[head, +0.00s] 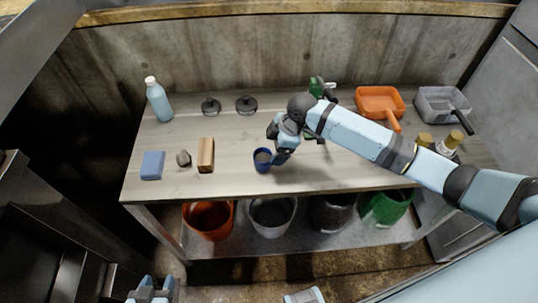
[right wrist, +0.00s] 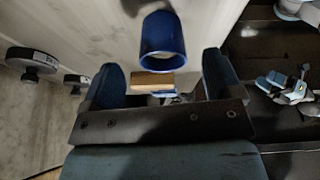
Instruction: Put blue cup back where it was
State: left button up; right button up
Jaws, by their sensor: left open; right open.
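The blue cup (head: 262,160) stands upright near the front edge of the table, left of its middle. My right gripper (head: 281,155) is close beside the cup, on its right in the head view. In the right wrist view the blue cup (right wrist: 162,42) lies just past the open fingers (right wrist: 165,75), roughly in line with the gap between them. No contact can be made out. My left gripper (head: 150,291) is open and empty, low at the bottom left, in front of the table and away from everything on it.
A tan block (head: 206,155), a stone (head: 184,158) and a blue sponge-like block (head: 152,165) lie left of the cup. Two black weights (head: 246,104) and a bottle (head: 158,101) stand behind. Orange (head: 380,102) and grey (head: 440,105) bins are at right. Several buckets (head: 271,214) sit below.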

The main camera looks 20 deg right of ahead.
jog(key=v, duration=0.6)
dwell(0.3)
jog(key=s+a+f+m+t+y+p, duration=0.2)
jog(key=s+a+f+m+t+p, duration=0.4)
jog(key=s, duration=0.4)
jog(key=s+d+m+t+h+p, duration=0.2)
jog(key=s+m, duration=0.4)
jog(key=s, duration=0.7)
jog(key=shift+d+m+t+h, duration=0.4)
jog(key=shift+d+t+h, duration=0.2)
jog(key=shift+d+t, duration=0.15)
